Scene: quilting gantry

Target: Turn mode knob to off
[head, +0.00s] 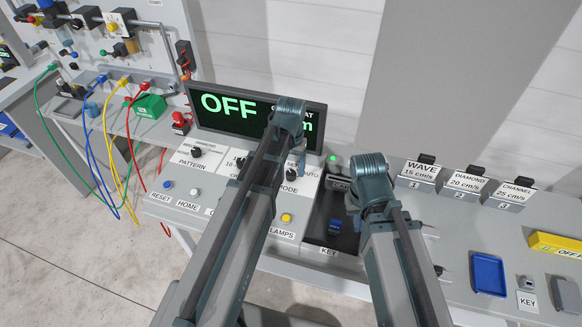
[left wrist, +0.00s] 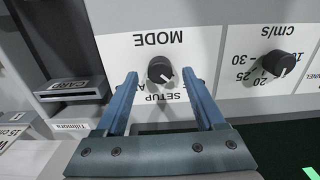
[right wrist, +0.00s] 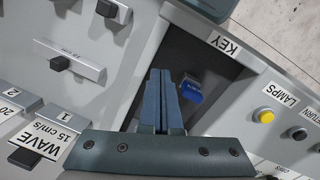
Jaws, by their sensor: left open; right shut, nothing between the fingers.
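The mode knob (left wrist: 160,70) is a round black knob with a white pointer mark on a white plate, seen upside down in the left wrist view. Its mark points to the lower right there. SETUP is printed below it, and the other position labels are partly hidden by the fingers. My left gripper (left wrist: 160,76) is open, with one blue finger on each side of the knob; I cannot tell whether they touch it. In the head view my left arm partly covers the MODE area. My right gripper (right wrist: 160,73) is shut and empty above the dark key tray.
The display (head: 258,112) reads OFF in green. A speed knob (left wrist: 278,64) sits beside the mode knob. A blue object (right wrist: 190,92) lies in the dark key tray (head: 318,218). Yellow lamps button (head: 286,217) and WAVE, DIAMOND and CHANNEL cards (head: 419,171) are nearby.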

